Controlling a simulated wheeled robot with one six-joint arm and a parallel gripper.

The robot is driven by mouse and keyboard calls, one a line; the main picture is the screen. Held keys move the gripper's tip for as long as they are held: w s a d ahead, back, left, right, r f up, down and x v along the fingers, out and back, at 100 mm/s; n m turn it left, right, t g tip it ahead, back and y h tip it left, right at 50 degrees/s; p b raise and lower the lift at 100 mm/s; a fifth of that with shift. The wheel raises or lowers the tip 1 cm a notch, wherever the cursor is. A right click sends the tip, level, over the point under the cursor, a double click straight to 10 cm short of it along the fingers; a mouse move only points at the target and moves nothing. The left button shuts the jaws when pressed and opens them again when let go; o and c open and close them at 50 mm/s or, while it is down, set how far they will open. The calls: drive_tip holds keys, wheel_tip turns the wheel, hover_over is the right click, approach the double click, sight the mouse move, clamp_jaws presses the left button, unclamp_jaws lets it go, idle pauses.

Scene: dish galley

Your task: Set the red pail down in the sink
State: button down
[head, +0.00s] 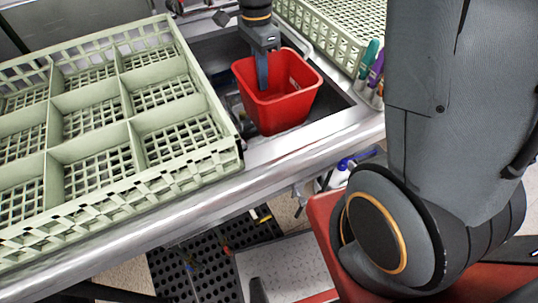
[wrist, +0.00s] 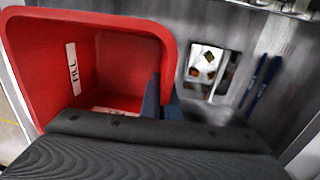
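The red pail (head: 283,108) is upright in the head view, over or inside the opening of the metal sink (head: 207,50). My gripper (head: 264,82) points down at its back left rim, with one finger inside the pail. In the wrist view the pail (wrist: 128,58) fills the left side, with a white "FILL" label on its inner wall. My fingers (wrist: 161,98) are closed on the pail's wall, one on each side. The sink floor (wrist: 222,30) shows to the right. The pail's base is hidden, so I cannot tell whether it touches the floor.
A pale green divided rack (head: 125,97) stands left of the sink, and another green rack (head: 325,42) stands behind right. Teal and purple handles (head: 372,62) stand at the right. A square opening (wrist: 208,68) and two dark blue sticks (wrist: 259,82) show beside the pail.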

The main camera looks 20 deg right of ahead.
drive_tip(key=w+f+b, duration=0.1)
drive_tip(key=f+b, duration=0.2)
drive_tip(key=w+f+b, duration=0.1)
drive_tip(key=f+b, duration=0.2)
drive_tip(key=f, duration=0.1)
drive_tip(key=w+f+b, duration=0.1)
drive_tip(key=f+b, duration=0.2)
drive_tip(key=shift+f, duration=0.25)
drive_tip(key=shift+f+b, duration=0.4)
drive_tip(key=shift+f, duration=4.65)
drive_tip(key=c, duration=2.4)
unclamp_jaws()
drive_tip(key=shift+f, duration=0.15)
drive_tip(key=o, duration=0.4)
